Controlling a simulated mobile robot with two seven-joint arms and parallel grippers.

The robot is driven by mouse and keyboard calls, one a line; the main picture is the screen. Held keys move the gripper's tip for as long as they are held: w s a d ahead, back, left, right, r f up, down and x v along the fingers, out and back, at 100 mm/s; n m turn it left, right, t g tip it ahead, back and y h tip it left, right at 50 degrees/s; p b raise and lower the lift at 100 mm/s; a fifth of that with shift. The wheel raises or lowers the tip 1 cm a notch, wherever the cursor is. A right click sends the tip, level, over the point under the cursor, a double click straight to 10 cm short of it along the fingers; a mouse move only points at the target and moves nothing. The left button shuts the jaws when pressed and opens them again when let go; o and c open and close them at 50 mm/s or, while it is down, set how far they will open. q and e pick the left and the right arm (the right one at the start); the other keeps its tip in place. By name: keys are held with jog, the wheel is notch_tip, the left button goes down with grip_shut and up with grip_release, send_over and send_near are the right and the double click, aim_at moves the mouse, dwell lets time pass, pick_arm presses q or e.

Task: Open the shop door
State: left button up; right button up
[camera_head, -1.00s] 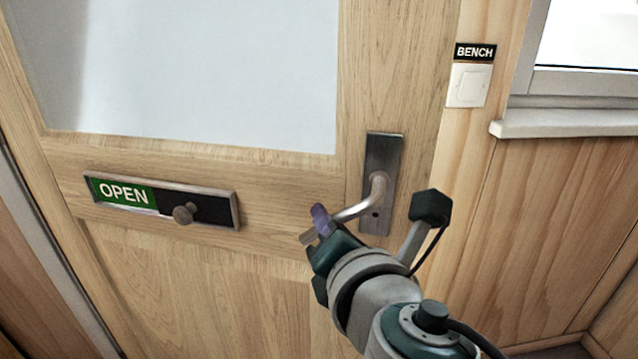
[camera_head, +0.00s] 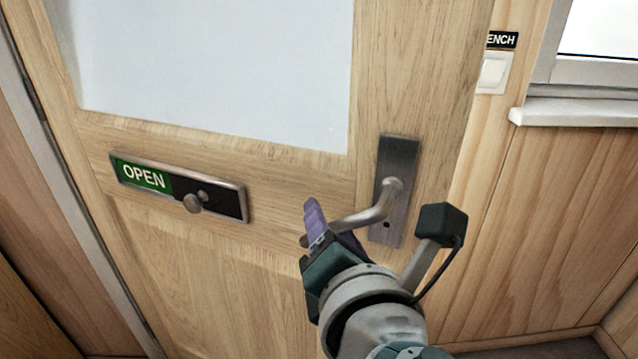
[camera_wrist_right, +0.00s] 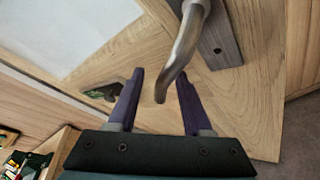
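The wooden shop door (camera_head: 240,275) has a large pane and stands slightly ajar, its right edge out in front of the wall. Its metal lever handle (camera_head: 376,212) sits on a dark plate (camera_head: 393,158) and slopes down to the left. My right gripper (camera_head: 314,222) is at the lever's free end. In the right wrist view the lever (camera_wrist_right: 184,45) passes between the two purple fingers of the right gripper (camera_wrist_right: 160,77), which are apart with gaps on both sides. The left gripper is not in view.
A sliding OPEN sign (camera_head: 160,181) with a round knob (camera_head: 192,203) is on the door. A light switch (camera_head: 493,72) under a partly covered label and a window sill (camera_head: 575,113) are on the wall to the right. Floor shows at the lower right.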

jog(key=shift+s, duration=0.2)
jog(key=p+v, duration=0.1)
jog(key=v, duration=0.8)
jog(key=shift+s+r, duration=0.15)
jog(key=shift+s, duration=0.15)
